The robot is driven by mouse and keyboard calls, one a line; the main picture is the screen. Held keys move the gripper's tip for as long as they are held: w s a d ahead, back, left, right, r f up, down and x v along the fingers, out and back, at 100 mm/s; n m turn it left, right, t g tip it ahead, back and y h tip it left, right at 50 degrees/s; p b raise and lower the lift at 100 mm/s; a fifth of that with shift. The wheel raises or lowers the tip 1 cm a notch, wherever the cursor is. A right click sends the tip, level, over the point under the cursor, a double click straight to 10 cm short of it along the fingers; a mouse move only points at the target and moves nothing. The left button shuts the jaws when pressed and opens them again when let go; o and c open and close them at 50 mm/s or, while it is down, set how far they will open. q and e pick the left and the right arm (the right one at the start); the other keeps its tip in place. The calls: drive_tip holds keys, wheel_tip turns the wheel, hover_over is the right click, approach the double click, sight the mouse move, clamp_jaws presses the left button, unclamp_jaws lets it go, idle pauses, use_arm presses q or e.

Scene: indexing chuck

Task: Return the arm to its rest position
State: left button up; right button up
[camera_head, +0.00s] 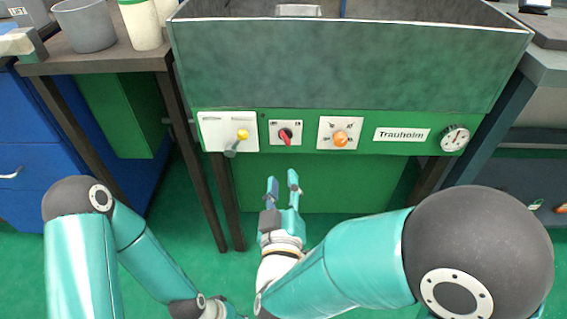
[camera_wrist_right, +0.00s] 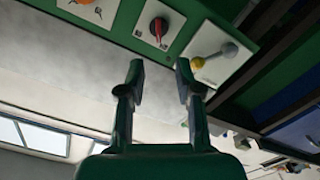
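My right gripper (camera_head: 282,190) is in front of and below the green control panel, apart from it. Its two fingers are spread with nothing between them; they also show open in the right wrist view (camera_wrist_right: 160,80). My left arm comes in at the lower left of the head view, and its gripper is outside the frame. The panel of the machine (camera_head: 360,133) carries a yellow-knobbed lever (camera_head: 242,135), a red rotary switch (camera_head: 285,136) and an orange knob (camera_head: 340,138). The red switch (camera_wrist_right: 159,27) and the lever's yellow ball (camera_wrist_right: 198,62) also show in the right wrist view.
A round dial (camera_head: 454,138) sits at the panel's right end. The grey machine tub (camera_head: 345,62) stands above. A side table (camera_head: 100,64) at left holds a grey cup (camera_head: 85,28) and a white cup (camera_head: 140,26). Blue drawers (camera_head: 22,160) stand at far left. Green floor shows below.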

drive_tip(key=w+d+f+m+g+h, duration=0.1)
drive_tip(key=w+d+f+g+h, duration=0.1)
drive_tip(key=d+f, duration=0.5)
drive_tip(key=w+d+f+m+g+h, duration=0.1)
drive_tip(key=w+d+f+m+h, duration=0.2)
drive_tip(key=d, duration=0.5)
drive_tip(key=s+d+f+g+y, duration=0.1)
drive_tip(key=d+f+g, duration=0.15)
drive_tip(key=f, duration=0.35)
drive_tip(key=s+d+f+g, duration=0.2)
drive_tip(key=d+f, duration=0.1)
drive_tip(key=f, duration=0.3)
drive_tip(key=s+f+m+g+y, duration=0.2)
drive_tip(key=s+f+g+y, duration=0.25)
drive_tip(key=s+f, duration=0.55)
drive_tip(key=s+a+f+m+g+y, duration=0.25)
drive_tip(key=s+a+f+g, duration=0.25)
drive_tip(key=s+a, duration=0.3)
wheel_tip(320, 180, up, 34)
drive_tip(key=y+p, duration=0.1)
drive_tip(key=p, duration=3.3)
drive_tip(key=shift+s+d+r, duration=0.25)
drive_tip(key=shift+s+d, duration=0.1)
drive_tip(key=shift+s, duration=0.1)
